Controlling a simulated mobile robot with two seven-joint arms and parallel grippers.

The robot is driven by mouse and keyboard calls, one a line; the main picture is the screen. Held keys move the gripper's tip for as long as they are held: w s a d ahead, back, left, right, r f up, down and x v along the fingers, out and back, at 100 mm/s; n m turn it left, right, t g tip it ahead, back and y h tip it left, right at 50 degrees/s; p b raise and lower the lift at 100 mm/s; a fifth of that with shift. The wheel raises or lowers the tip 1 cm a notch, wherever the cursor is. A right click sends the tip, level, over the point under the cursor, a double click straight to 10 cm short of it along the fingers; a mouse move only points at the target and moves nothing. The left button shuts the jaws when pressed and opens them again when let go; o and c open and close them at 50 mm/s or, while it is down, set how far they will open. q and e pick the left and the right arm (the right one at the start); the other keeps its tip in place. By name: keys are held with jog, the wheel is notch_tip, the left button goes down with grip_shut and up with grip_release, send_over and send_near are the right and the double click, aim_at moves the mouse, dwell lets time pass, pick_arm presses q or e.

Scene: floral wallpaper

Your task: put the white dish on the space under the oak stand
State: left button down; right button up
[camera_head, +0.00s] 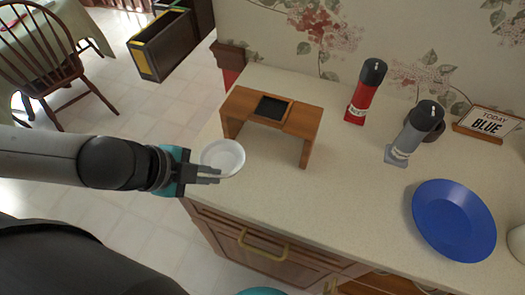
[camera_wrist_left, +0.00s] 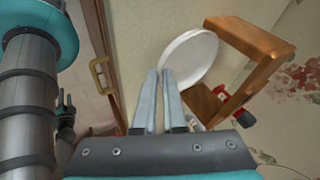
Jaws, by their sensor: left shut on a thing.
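The white dish (camera_head: 223,157) is at the counter's left edge, just in front of the oak stand's left leg. My left gripper (camera_head: 208,174) is shut on the dish's near left rim. In the left wrist view the dish (camera_wrist_left: 192,55) is tilted beyond the fingertips (camera_wrist_left: 160,72). The oak stand (camera_head: 302,121) is a low wooden bridge with a dark square inset on top. The space under it looks empty from its open front. The stand (camera_wrist_left: 243,38) also shows in the wrist view, close beside the dish. A small dark shape in that view may be my right gripper (camera_wrist_left: 66,105).
A red bottle (camera_head: 362,101) and a grey bottle (camera_head: 411,137) stand right of the oak stand. A blue plate (camera_head: 453,222) lies at the right, and a sign (camera_head: 488,123) stands behind it. The counter (camera_head: 330,205) in front of the stand is clear.

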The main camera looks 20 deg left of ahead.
aim_at(237, 167)
pick_arm(q)
jog(key=w+d, duration=0.2)
jog(key=w, duration=0.1)
jog(key=w+d+b, duration=0.1)
jog(key=w+d, duration=0.1)
jog(key=w, duration=0.2)
jog(key=w+d, duration=0.3)
jog(key=w, duration=0.1)
jog(key=shift+w, duration=0.1)
notch_tip(237, 167, down, 3)
jog(key=shift+r+b, duration=0.1)
jog(key=shift+b, duration=0.6)
jog(key=shift+f, duration=0.35)
jog(key=shift+f, duration=0.1)
jog(key=c, duration=1)
grip_release()
jog(key=p+v, duration=0.3)
jog(key=v, duration=0.9)
jog(key=shift+w+p, duration=0.1)
jog(key=shift+p, duration=0.2)
